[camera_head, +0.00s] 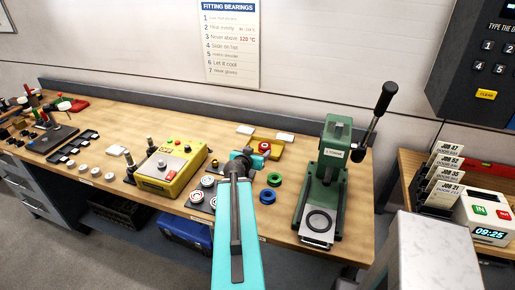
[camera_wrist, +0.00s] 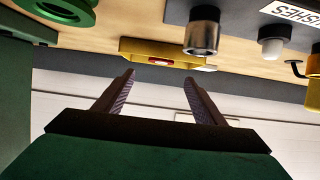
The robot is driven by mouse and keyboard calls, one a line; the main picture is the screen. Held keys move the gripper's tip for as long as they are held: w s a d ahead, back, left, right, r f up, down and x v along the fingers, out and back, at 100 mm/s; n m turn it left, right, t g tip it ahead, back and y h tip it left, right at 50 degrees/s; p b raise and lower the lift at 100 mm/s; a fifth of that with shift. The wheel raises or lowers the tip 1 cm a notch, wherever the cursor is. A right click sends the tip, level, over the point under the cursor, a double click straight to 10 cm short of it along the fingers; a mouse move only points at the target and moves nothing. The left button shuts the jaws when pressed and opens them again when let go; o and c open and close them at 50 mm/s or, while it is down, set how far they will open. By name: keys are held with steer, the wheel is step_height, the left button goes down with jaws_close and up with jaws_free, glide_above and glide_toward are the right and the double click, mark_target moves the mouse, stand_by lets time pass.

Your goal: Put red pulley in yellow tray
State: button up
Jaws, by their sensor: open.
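The yellow tray (camera_head: 277,142) lies at the back of the bench, partly hidden by my arm in the head view. It also shows in the wrist view (camera_wrist: 135,46), beyond my fingertips. A red round thing, seemingly the red pulley (camera_head: 264,147), shows at the tray, beside my arm's end. In the wrist view, red (camera_wrist: 160,61) shows at the tray's edge; how it rests there is not clear. My gripper (camera_wrist: 159,77) is open, its two fingers apart with nothing between them. My arm's end hides part of this area in the head view.
A green pulley (camera_head: 274,179) and a blue pulley (camera_head: 267,196) lie near my arm. A green press (camera_head: 323,180) with a long lever stands to the right. A yellow control box (camera_head: 172,169) stands to the left. Bare bench lies between the blue pulley and the press.

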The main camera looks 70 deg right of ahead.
steer(key=shift+a+r+p, duration=0.3)
steer(key=shift+a+p, duration=0.1)
steer(key=shift+p, duration=1)
steer(key=shift+w+a+f+p, duration=0.1)
steer(key=shift+p, duration=0.25)
